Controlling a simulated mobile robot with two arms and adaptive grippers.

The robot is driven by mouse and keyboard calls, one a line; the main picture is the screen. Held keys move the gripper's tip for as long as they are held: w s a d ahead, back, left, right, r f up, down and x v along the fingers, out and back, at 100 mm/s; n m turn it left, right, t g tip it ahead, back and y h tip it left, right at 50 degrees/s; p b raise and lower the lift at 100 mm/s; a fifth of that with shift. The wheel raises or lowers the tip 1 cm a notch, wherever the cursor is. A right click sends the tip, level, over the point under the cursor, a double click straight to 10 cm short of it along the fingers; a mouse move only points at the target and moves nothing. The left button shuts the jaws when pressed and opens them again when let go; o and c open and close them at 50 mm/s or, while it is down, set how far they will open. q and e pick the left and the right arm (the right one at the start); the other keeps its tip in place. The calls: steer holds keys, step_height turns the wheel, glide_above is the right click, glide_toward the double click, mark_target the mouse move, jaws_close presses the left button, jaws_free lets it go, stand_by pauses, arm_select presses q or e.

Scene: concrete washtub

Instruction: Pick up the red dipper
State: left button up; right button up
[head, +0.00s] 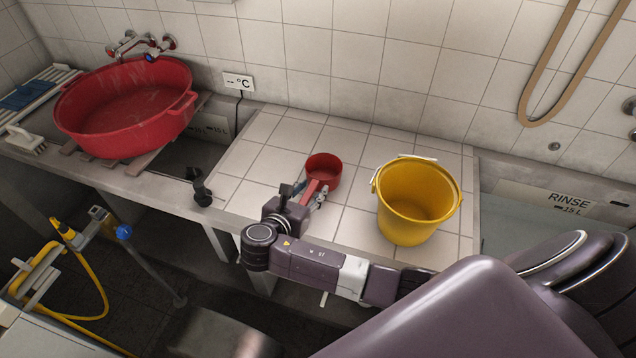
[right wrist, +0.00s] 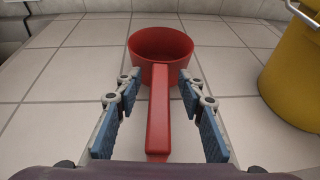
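The red dipper (head: 324,170) stands upright on the tiled counter, its cup toward the wall and its handle toward me. In the right wrist view the dipper (right wrist: 160,46) is straight ahead. My right gripper (head: 314,190) is at the handle. In the right wrist view the blue-padded fingers of the right gripper (right wrist: 158,92) are open, one on each side of the red handle, with gaps between pads and handle. The fingertips are close to the cup. My left gripper cannot be made out in the head view.
A yellow bucket (head: 412,205) stands right of the dipper. A large red basin (head: 125,108) rests on slats at the left. A black tap-like fitting (head: 201,188) is at the counter's front edge. A rinse basin (head: 560,205) lies at the right. Tiles left of the dipper are clear.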

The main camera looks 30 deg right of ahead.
steer(key=c, duration=1)
steer(key=shift+r, duration=0.1)
